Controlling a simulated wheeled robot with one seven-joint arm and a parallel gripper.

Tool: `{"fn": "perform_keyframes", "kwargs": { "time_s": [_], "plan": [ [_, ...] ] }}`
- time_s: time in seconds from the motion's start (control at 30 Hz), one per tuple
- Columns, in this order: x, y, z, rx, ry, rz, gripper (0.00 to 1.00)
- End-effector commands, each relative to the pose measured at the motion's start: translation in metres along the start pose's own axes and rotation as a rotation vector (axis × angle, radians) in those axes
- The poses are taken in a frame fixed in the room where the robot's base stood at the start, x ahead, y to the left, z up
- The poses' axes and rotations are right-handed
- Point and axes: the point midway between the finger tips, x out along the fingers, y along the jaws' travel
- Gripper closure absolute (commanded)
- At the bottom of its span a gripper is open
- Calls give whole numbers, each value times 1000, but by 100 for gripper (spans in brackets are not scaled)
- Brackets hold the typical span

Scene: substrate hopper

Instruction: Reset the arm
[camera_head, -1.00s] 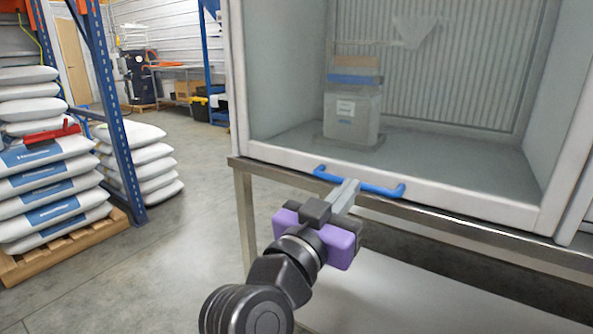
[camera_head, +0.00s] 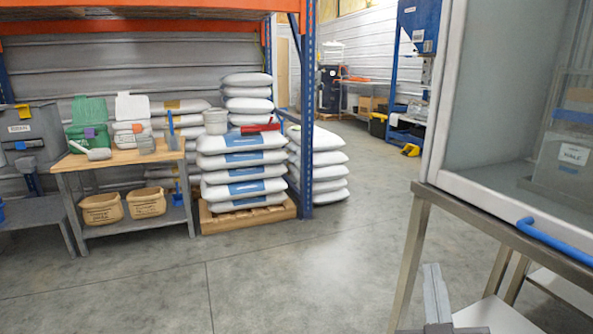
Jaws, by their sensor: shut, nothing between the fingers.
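My gripper (camera_head: 438,296) is at the bottom right of the head view, with only its grey fingers and a dark part of its body showing. The fingers are shut together with nothing between them. It is apart from the blue handle (camera_head: 553,240) of the clear-fronted cabinet (camera_head: 490,196), to the left of and below it in the picture. The rest of my arm is out of view below the frame.
The cabinet stands on a metal-legged table (camera_head: 412,250) at the right. A wooden bench (camera_head: 125,157) with tubs, and a pallet (camera_head: 250,215) of stacked white sacks, stand at the left by a blue rack post (camera_head: 306,120). The grey floor (camera_head: 290,280) between is clear.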

Motion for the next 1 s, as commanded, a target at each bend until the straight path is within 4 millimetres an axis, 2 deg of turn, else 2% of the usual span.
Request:
{"fn": "perform_keyframes", "kwargs": {
  "time_s": [0.03,0.13,0.37,0.57,0.7,0.8,1.0],
  "plan": [
    [-18,-11,14,4,0,-60,100],
    [-52,-27,31,32,12,-163,100],
    [-135,-39,61,138,3,-318,100],
    [-205,-28,79,247,-50,-377,100],
    [-251,-13,90,319,-116,-384,100],
    [-282,0,98,364,-179,-379,100],
    [-331,17,114,412,-315,-367,100]
  ]
}}
